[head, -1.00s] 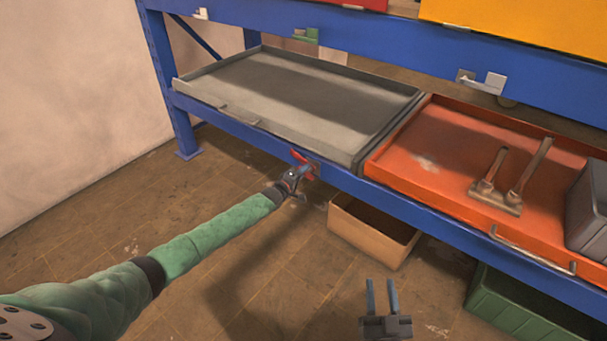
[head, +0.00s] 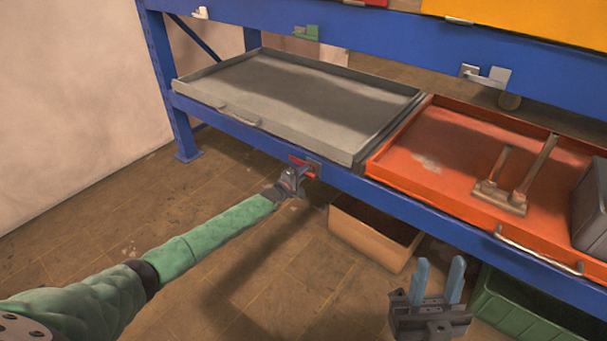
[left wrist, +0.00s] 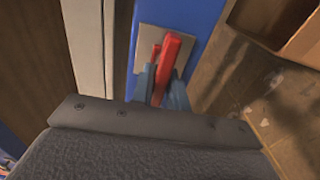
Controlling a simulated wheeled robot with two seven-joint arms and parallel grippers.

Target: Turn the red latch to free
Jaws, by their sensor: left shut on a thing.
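The red latch (head: 301,164) sits on a small grey plate (head: 315,166) on the front of the blue shelf beam, below the grey tray. In the head view its red arm points left along the beam. My left gripper (head: 297,173) is at the latch. In the left wrist view the red latch (left wrist: 170,63) stands between the two fingers (left wrist: 160,85), which are shut on it, with the plate (left wrist: 149,40) behind. My right gripper (head: 438,283) is low in the head view, with its two blue-grey fingers apart and nothing between them.
The grey tray (head: 222,87) and the orange tray (head: 393,173), holding a wooden-handled tool (head: 505,190), sit on the blue shelf. A cardboard box (head: 368,239) and a green crate (head: 520,305) stand on the floor below. The floor left of the arm is clear.

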